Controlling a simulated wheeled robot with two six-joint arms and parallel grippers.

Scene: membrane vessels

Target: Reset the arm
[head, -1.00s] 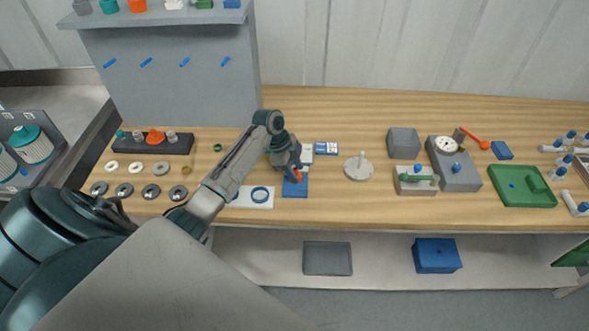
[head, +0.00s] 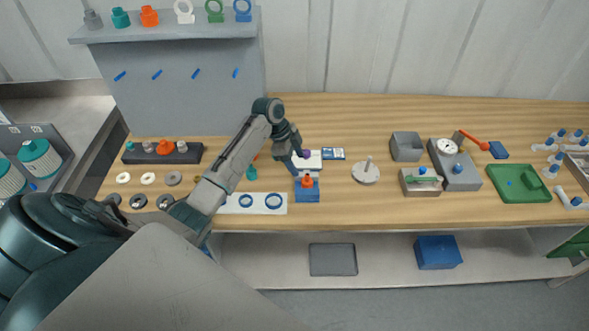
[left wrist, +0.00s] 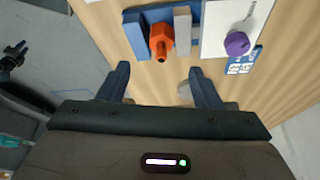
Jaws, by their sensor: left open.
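My left gripper (head: 298,160) hangs over the middle of the bench, in front of a white plate with a purple knob. In the left wrist view its two fingers are wide apart with nothing between them (left wrist: 160,70). An orange fitting (head: 307,181) sits in a blue block (head: 307,195) just below and in front of the gripper. In the left wrist view the orange fitting (left wrist: 161,40) lies beyond the fingertips, apart from them. The purple knob (left wrist: 237,43) on its white plate (left wrist: 213,38) is to its right. My right gripper is not in view.
A white mat (head: 230,204) with blue rings lies left of the blue block. A round grey stand (head: 366,175), a grey box (head: 405,146), a dial gauge (head: 447,147) and a green tray (head: 520,184) stand to the right. A raised shelf (head: 170,35) is behind at left.

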